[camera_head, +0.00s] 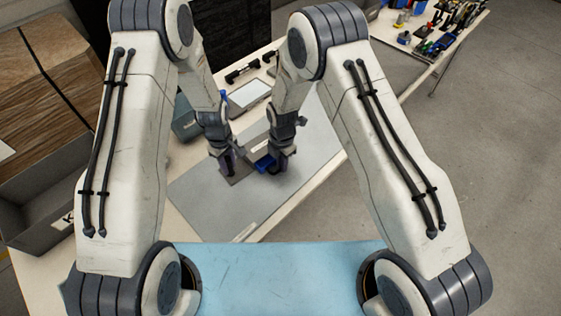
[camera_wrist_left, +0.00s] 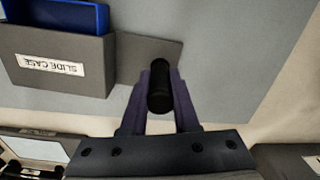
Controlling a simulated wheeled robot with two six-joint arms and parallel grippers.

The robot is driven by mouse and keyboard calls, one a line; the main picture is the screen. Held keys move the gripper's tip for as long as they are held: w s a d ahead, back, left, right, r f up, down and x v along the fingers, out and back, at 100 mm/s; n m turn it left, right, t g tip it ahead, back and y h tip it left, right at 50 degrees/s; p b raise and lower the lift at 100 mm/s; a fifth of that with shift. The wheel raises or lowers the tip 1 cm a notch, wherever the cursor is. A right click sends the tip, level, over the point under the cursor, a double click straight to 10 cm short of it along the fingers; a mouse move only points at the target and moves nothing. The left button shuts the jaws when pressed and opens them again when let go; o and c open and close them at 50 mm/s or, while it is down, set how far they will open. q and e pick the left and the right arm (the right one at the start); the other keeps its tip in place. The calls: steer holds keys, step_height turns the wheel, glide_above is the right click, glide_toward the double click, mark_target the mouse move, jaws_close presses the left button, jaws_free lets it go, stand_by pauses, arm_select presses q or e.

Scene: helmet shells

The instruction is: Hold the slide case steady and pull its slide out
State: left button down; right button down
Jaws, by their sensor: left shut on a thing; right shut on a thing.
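The slide case (camera_wrist_left: 85,80) is a grey box with a white "SLIDE CASE" label, at the left of the left wrist view. Its blue slide (camera_wrist_left: 60,14) shows beyond the case's far edge; it also shows in the head view (camera_head: 264,164). A flat grey plate (camera_wrist_left: 165,52) with an upright black post (camera_wrist_left: 159,85) lies beside the case. My left gripper (camera_head: 227,168) is shut on the post; its purple fingers (camera_wrist_left: 159,90) flank it. My right gripper (camera_head: 279,163) is at the blue slide, shut on it; its fingertips are partly hidden.
Both grippers are over a grey mat (camera_head: 210,205) on the table, clear in front. A flat tablet-like panel (camera_head: 250,93), black parts (camera_head: 242,72) and a grey-green box (camera_head: 186,122) stand behind. A large open grey bin (camera_head: 50,190) is at the left.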

steer(key=shift+s+d, duration=0.7)
steer(key=shift+s, duration=0.05)
steer(key=c, duration=0.9)
jaws_free()
step_height(320, 180, up, 12)
